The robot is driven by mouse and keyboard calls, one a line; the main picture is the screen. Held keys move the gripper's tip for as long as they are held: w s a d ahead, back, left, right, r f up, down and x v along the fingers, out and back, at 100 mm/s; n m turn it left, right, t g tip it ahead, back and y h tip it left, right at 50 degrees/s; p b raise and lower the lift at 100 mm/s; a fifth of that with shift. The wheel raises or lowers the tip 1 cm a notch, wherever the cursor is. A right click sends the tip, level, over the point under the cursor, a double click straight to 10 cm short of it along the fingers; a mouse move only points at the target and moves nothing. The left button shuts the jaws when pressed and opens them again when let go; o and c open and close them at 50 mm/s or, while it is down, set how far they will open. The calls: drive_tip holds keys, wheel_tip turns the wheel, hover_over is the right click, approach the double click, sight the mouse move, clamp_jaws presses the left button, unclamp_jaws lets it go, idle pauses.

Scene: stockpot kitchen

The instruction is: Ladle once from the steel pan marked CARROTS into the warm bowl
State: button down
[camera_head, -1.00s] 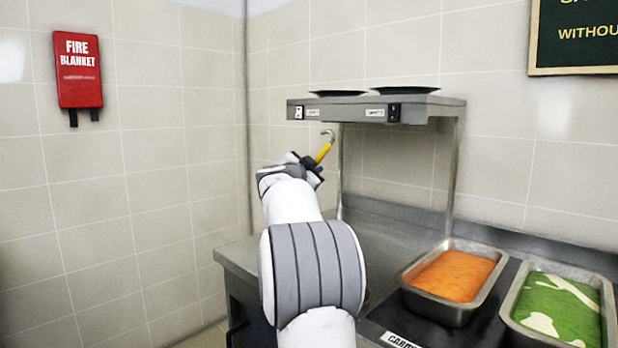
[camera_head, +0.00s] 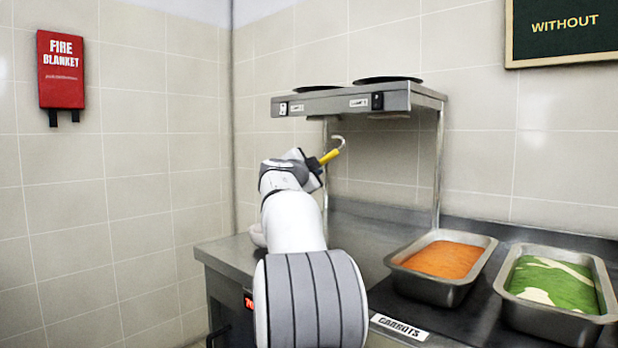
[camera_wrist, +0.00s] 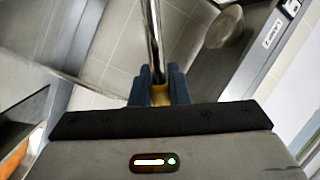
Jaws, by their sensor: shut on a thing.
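My gripper (camera_head: 314,166) is shut on the yellow handle of a ladle (camera_head: 329,157), in front of the raised steel shelf. The ladle's steel end hooks up to the right; its scoop cannot be made out. In the wrist view the fingers (camera_wrist: 160,90) grip the handle and the steel shaft (camera_wrist: 152,35) runs upward. The steel pan (camera_head: 428,288) by the CARROTS label (camera_head: 400,327) holds orange food. A pale rounded thing (camera_head: 257,236) on the counter is partly hidden by my arm; I cannot tell whether it is a bowl.
A second steel pan (camera_head: 545,311) with green and cream food stands right of the carrots. The steel shelf (camera_head: 350,102) has two labels, switches and two dark dishes on top. Some counter (camera_head: 350,240) left of the pans is bare. A red fire blanket case (camera_head: 61,70) hangs left.

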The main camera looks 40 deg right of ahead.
drive_tip(key=s+d+f+m+b, duration=0.2)
drive_tip(key=s+f+m+b, duration=0.3)
drive_tip(key=b, duration=0.1)
drive_tip(key=shift+d+f, duration=0.25)
drive_tip(key=shift+f, duration=0.15)
idle(0.3)
idle(0.4)
idle(2.0)
